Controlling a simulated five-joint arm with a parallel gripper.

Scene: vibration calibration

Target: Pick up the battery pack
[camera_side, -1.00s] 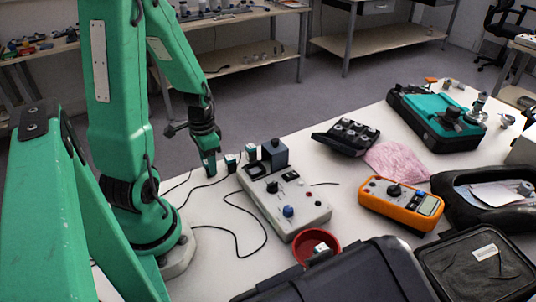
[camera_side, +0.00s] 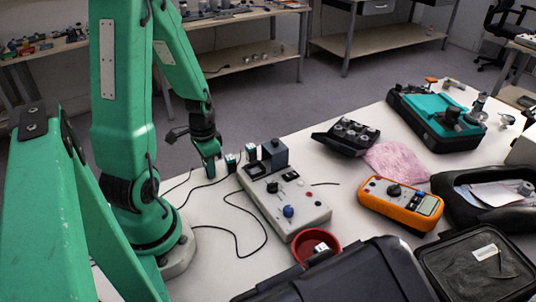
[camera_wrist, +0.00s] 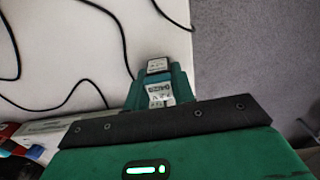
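My gripper (camera_side: 209,168) points down over the white table, just left of two small dark blocks. The nearer block (camera_side: 231,162) has a pale label and a cable beside it; the other block (camera_side: 251,152) stands against the grey control box. I cannot tell for sure which is the battery pack. In the wrist view, a small dark block with a pale top (camera_wrist: 158,65) shows at the end of my green gripper (camera_wrist: 158,90). A pale printed label lies between the green sides. Whether the fingers touch the block is not clear.
A grey control box (camera_side: 300,207) with knobs stands right of my gripper. Black cables (camera_side: 262,235) loop over the table. A red bowl (camera_side: 303,238), an orange multimeter (camera_side: 376,198) and a black case (camera_side: 345,275) lie to the right and front. The table's far edge is close.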

